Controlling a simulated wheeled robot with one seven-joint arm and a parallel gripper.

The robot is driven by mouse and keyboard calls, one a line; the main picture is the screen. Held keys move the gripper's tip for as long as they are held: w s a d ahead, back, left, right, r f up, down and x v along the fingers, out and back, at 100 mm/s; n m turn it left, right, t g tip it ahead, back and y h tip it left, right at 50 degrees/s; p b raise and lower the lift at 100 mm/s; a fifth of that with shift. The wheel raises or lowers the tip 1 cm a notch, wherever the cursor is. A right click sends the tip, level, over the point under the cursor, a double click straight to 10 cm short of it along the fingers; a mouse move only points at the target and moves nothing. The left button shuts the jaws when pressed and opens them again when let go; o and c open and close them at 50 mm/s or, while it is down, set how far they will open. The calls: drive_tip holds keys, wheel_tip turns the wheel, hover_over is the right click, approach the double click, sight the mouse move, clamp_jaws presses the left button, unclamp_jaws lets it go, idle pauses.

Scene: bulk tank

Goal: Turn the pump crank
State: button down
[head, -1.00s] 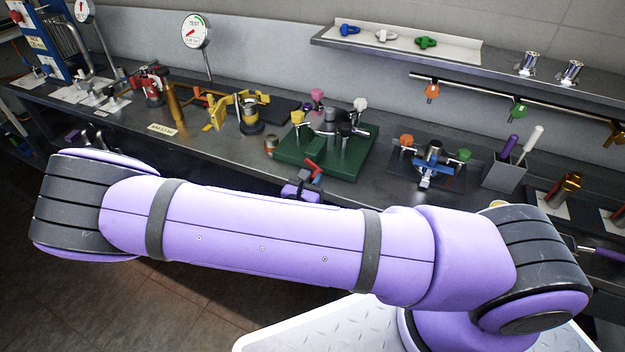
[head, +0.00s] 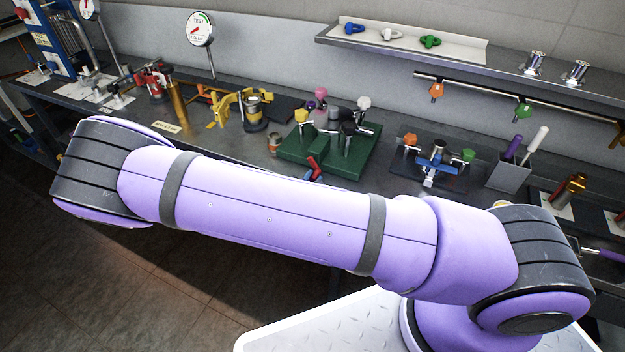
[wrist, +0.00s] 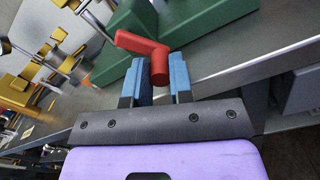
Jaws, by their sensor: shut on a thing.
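The red pump crank (head: 314,168) sticks out from the front of the green base block (head: 340,168) on the bench. In the wrist view the crank's arm (wrist: 138,43) runs left from its round grip, which points down toward my palm. My gripper (wrist: 162,78) has its blue-tipped fingers on both sides of that grip and is shut on it. The green block (wrist: 195,28) also fills the top of the wrist view.
A yellow clamp-like device (head: 232,108) and a small copper-coloured cup (head: 274,144) stand left of the green block. A blue fixture (head: 437,160) and a grey holder (head: 508,175) stand to its right. A wall shelf (head: 500,68) hangs above. The bench's front edge runs just under the crank.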

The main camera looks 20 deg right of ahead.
drive_tip(key=c, duration=1)
unclamp_jaws()
drive_tip(key=shift+a, duration=0.1)
drive_tip(key=v, duration=1)
drive_tip(key=shift+s+a, duration=0.2)
drive_tip(key=shift+s, duration=0.1)
